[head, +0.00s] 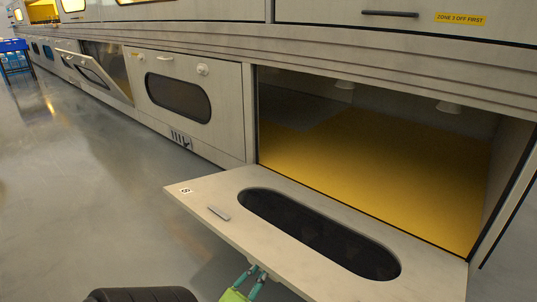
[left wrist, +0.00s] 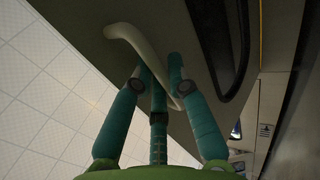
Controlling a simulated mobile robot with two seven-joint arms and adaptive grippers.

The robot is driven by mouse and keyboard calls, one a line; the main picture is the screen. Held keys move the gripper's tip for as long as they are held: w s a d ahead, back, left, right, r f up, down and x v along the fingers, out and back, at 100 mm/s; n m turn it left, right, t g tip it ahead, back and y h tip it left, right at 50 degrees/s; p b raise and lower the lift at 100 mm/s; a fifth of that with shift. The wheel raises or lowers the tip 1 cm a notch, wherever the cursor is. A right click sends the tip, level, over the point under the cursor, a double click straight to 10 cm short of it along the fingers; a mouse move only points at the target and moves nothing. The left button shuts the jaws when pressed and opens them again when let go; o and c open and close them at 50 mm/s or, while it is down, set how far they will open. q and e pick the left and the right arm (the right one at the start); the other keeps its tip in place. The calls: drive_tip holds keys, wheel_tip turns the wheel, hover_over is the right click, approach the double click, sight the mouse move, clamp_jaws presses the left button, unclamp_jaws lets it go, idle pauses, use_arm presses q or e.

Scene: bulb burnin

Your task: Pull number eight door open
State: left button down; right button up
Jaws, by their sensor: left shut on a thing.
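The number eight door (head: 420,280) is hinged at the bottom and folded down, about level, in front of its open compartment. It bears an 8 label (head: 185,190) at its left corner and a dark oval window (head: 318,234). My left gripper (head: 255,272), green with teal fingers, is below the door's front edge. In the left wrist view its fingers (left wrist: 160,78) are shut on a pale curved handle (left wrist: 128,36) on the door's outer face. The handle is partly hidden by the fingers. My right gripper is not in view.
The compartment (head: 380,165) is empty, with a yellow floor and white fittings overhead. A closed door (head: 180,97) with an oval window stands left of it. Another door (head: 92,70) farther left hangs partly open. The grey floor (head: 70,170) at left is clear.

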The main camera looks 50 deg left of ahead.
use_arm(q)
drive_tip(key=c, duration=1.2)
unclamp_jaws()
drive_tip(key=v, duration=1.2)
drive_tip(key=shift+s+r, duration=0.1)
